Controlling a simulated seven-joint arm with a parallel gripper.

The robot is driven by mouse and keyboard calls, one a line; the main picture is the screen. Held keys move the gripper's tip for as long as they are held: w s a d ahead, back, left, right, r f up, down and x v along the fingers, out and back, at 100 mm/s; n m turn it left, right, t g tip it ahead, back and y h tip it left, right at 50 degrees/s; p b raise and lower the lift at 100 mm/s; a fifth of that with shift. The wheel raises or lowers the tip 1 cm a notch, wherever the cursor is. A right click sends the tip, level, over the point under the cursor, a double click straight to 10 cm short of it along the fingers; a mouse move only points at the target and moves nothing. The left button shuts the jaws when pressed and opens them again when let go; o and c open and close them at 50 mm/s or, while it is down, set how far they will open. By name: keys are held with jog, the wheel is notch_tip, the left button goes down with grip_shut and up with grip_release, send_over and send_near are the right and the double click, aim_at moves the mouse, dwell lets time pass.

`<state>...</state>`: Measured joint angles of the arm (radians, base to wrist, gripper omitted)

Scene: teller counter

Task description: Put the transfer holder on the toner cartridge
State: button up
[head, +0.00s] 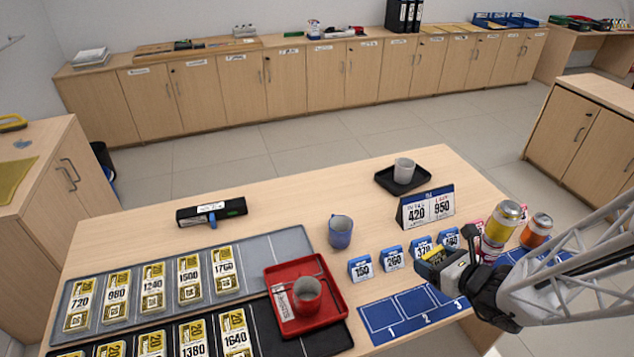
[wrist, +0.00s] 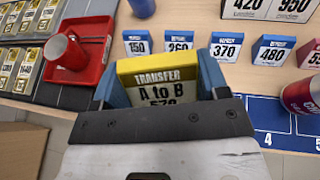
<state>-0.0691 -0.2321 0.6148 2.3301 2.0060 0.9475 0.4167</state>
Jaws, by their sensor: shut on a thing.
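The transfer holder (wrist: 160,82) is a small block with a yellow top band reading "TRANSFER A to B 570". My gripper (wrist: 160,95) is shut on it, with a blue finger on each side. In the head view my gripper (head: 446,265) is at the right front of the counter, by the row of blue holders, and the transfer holder (head: 433,256) shows partly at its tip. What looks like the toner cartridge (head: 235,207), a long black block with a white label and a blue tab, lies at the back left of the counter, far from my gripper.
A blue cup (head: 340,232) and a red tray (head: 335,297) with a red cup (head: 307,294) stand between. Blue numbered holders (head: 393,258), a calendar-like sign (head: 427,208) and cans (head: 503,222) are near my gripper. Bare counter surrounds the cartridge's right side.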

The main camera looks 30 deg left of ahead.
jog(key=w+a+n+g+y, duration=0.1)
jog(key=w+a+n+g, duration=0.1)
jog(key=a, duration=1.1)
jog(key=w+a+n+g+y, duration=0.1)
jog(key=w+a+n+g, duration=0.1)
jog(key=a, duration=1.1)
jog(key=s+a+n+g, duration=0.15)
jog(key=s+a, duration=0.35)
jog(key=a, duration=0.8)
jog(key=s+a+n+g, duration=0.15)
jog(key=s+a, duration=0.35)
jog(key=a, duration=0.9)
jog(key=f, duration=0.5)
jog(key=shift+d+f, duration=0.15)
jog(key=shift+d, duration=0.2)
send_over(219, 207)
jog(key=shift+s+f, duration=0.1)
jog(key=shift+f, duration=0.65)
